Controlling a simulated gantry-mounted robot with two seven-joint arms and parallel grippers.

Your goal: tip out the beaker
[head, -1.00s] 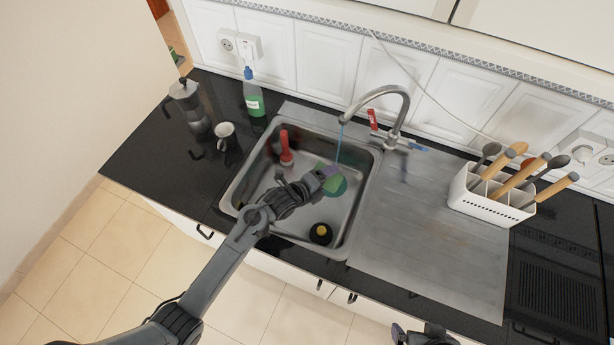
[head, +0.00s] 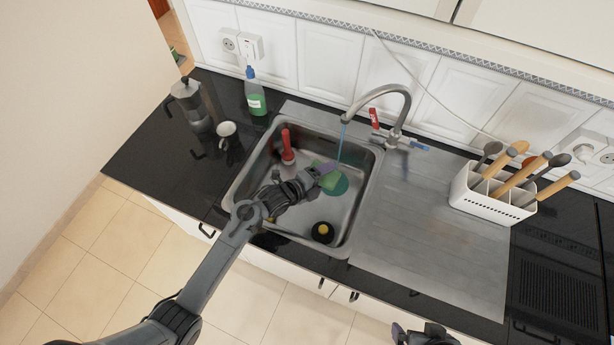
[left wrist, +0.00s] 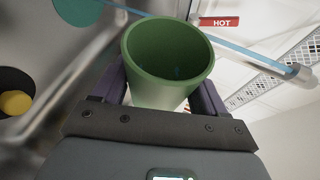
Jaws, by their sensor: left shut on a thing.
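The green beaker (head: 329,181) is between the purple-padded fingers of my left gripper (head: 322,171), over the right part of the sink. In the left wrist view the beaker (left wrist: 168,62) shows its open mouth. A few small bluish specks show inside it; I cannot tell how much liquid it holds. My left gripper (left wrist: 165,98) is shut on it, with one finger on each side. A thin blue stream from the tap passes close to the beaker. My right gripper (head: 424,336) is only partly in view at the bottom edge, and its fingers cannot be made out.
The sink (head: 300,215) holds a red upright object (head: 287,147), a teal disc (head: 341,186) and a black round piece with a yellow centre (head: 322,232). The tap (head: 399,112) arches over its back right. The drainboard (head: 430,230) is clear. A utensil holder (head: 487,205) stands right.

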